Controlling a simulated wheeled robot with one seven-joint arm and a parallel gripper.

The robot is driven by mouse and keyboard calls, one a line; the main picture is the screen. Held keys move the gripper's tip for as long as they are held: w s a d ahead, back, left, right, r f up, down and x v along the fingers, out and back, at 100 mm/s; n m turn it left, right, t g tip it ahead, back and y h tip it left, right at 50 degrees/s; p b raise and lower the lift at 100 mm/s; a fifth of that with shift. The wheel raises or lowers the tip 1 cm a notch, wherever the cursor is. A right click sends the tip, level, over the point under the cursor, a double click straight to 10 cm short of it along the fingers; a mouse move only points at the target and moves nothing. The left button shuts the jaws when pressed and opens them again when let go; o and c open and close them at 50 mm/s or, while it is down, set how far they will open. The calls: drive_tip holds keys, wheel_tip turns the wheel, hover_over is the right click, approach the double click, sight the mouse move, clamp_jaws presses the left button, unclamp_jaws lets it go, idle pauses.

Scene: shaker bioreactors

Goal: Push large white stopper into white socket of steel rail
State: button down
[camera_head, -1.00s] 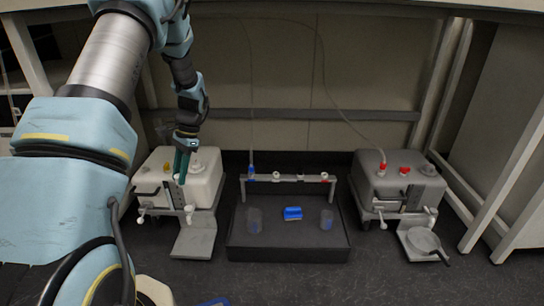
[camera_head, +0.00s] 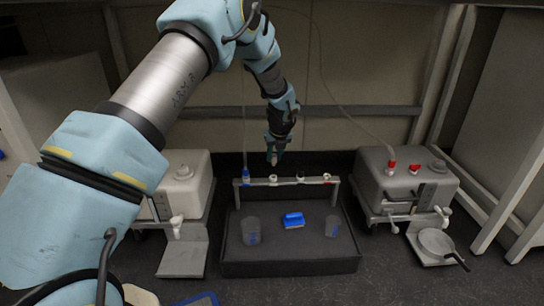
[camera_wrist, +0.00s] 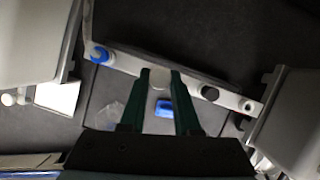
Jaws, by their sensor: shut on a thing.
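The steel rail (camera_head: 259,182) runs across the back of the dark tray, with several sockets along it. In the head view a white socket (camera_head: 273,178) sits on the rail, right of the blue fitting (camera_head: 246,175). My gripper (camera_head: 272,162) points down just above this socket. In the wrist view my gripper (camera_wrist: 161,74) is shut on the large white stopper (camera_wrist: 159,78), seen between the green fingertips over the rail (camera_wrist: 128,66). The stopper covers what lies beneath it, so I cannot tell whether it touches the socket.
The dark tray (camera_head: 290,268) holds two clear beakers (camera_head: 250,232) (camera_head: 332,227) and a blue block (camera_head: 293,220). White (camera_head: 187,180) and grey (camera_head: 405,185) machines stand on either side. A thin tube rises from the blue fitting.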

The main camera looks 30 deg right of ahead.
sight(275, 163)
drive_tip(key=shift+f+b, duration=2.3)
drive_tip(key=shift+b, duration=0.35)
drive_tip(key=shift+r+p, duration=0.3)
drive_tip(key=shift+p, duration=1.1)
drive_tip(key=shift+f, duration=1.15)
drive_tip(key=c, duration=0.5)
unclamp_jaws()
drive_tip(key=shift+c, duration=0.2)
drive_tip(key=p+v, duration=0.5)
drive_tip(key=v, duration=0.5)
drive_tip(key=shift+r, duration=0.4)
